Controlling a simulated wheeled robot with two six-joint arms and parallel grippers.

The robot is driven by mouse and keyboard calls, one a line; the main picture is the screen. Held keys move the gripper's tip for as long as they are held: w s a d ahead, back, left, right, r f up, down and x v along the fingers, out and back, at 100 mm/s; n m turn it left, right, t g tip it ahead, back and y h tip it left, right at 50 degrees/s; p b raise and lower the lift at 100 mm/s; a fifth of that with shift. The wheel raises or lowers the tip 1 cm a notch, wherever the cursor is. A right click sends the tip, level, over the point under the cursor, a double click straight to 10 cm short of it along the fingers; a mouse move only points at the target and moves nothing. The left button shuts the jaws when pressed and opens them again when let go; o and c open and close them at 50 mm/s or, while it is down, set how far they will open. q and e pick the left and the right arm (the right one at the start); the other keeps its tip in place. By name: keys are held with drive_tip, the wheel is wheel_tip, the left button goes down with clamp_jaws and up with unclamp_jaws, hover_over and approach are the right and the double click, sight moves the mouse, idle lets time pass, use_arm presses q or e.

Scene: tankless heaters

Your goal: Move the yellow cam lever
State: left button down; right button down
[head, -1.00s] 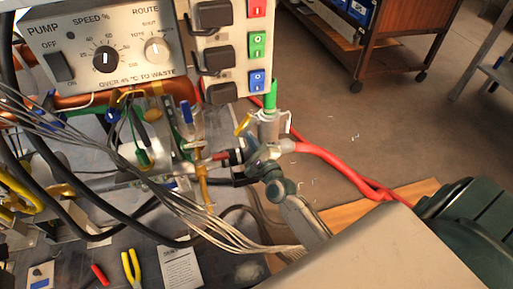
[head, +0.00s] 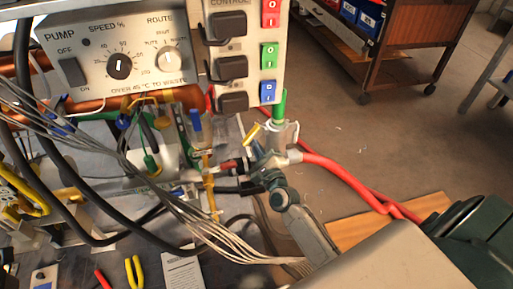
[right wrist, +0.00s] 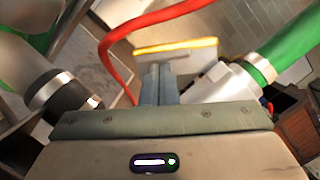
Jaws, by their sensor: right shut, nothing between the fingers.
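The yellow cam lever (head: 252,132) sticks out on the left side of a pale metal coupling (head: 283,134), under a green hose end. In the right wrist view a yellow bar (right wrist: 176,46), likely the lever, lies across the top of a light plate, just beyond my fingertips. My right gripper (head: 260,167) is just below and beside the coupling. Its fingers also show in the right wrist view (right wrist: 158,80), shut and empty. I cannot tell whether they touch the plate or the lever. My left gripper is not in view.
A red hose (head: 345,178) runs right from the coupling. A control panel (head: 118,55) and a switch box (head: 237,50) hang above. Grey wires (head: 190,215) and black cables crowd the left. A green hose (right wrist: 290,45) is close in the right wrist view. Open floor lies right.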

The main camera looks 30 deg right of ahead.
sight(250, 142)
drive_tip(key=shift+a+r+m, duration=0.1)
drive_tip(key=shift+r+m, duration=0.05)
drive_tip(key=shift+m, duration=0.15)
drive_tip(key=m, duration=0.2)
drive_tip(key=a+r+m+h+b, duration=0.1)
drive_tip(key=m, duration=0.1)
drive_tip(key=r+m+h, duration=0.1)
drive_tip(key=m, duration=0.1)
drive_tip(key=shift+w+a+r+m, duration=0.2)
drive_tip(key=shift+w+a+m, duration=0.05)
drive_tip(key=shift+a+m, duration=0.15)
drive_tip(key=shift+a+r, duration=0.1)
drive_tip(key=shift+r, duration=0.6)
